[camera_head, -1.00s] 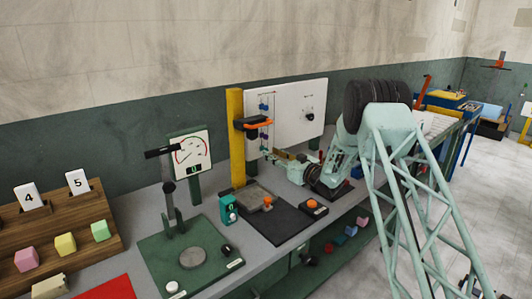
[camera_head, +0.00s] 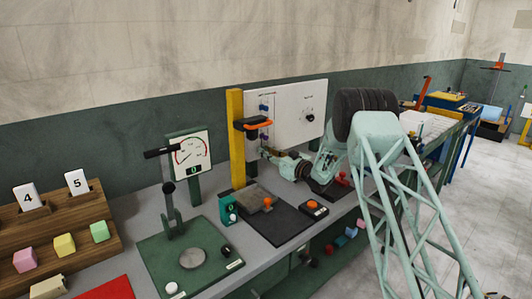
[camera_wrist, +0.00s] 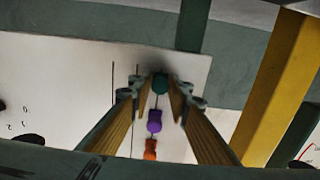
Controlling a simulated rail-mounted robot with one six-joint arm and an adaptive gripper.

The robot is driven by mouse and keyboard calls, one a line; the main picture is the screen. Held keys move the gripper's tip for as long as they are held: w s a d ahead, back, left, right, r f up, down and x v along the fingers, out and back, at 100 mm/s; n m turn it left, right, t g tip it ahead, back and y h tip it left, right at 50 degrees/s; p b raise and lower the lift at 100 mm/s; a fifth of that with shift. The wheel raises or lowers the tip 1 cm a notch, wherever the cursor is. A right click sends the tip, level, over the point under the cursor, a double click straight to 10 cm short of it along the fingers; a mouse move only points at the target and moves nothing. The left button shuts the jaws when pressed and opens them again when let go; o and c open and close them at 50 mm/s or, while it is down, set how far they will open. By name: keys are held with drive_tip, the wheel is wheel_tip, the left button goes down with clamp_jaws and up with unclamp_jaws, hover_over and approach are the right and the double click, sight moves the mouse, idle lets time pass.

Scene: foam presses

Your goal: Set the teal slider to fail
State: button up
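In the wrist view the teal slider (camera_wrist: 160,83) is a dark green-blue knob on a white panel (camera_wrist: 75,75). A purple slider (camera_wrist: 154,121) and an orange slider (camera_wrist: 150,148) are also in line with it. My gripper (camera_wrist: 160,88) is open, with one finger on each side of the teal slider; I cannot tell whether they touch it. In the head view my gripper (camera_head: 267,153) is at the lower left part of the upright white panel (camera_head: 285,110), and it hides the lower sliders. I cannot read any fail mark.
Below lies a dark base plate (camera_head: 281,222) with an orange button (camera_head: 313,204). A dial gauge (camera_head: 190,155) stands farther left.

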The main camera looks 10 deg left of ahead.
sight(274, 144)
clamp_jaws()
drive_tip(key=w+d, duration=0.5)
drive_tip(key=shift+w+d, duration=0.35)
drive_tip(key=shift+w, duration=0.05)
drive_tip(key=shift+r, duration=0.1)
drive_tip(key=shift+w+d, duration=0.1)
drive_tip(key=shift+o, duration=1.8)
unclamp_jaws()
drive_tip(key=shift+o, duration=0.5)
drive_tip(key=shift+d, duration=0.1)
drive_tip(key=v, duration=1.2)
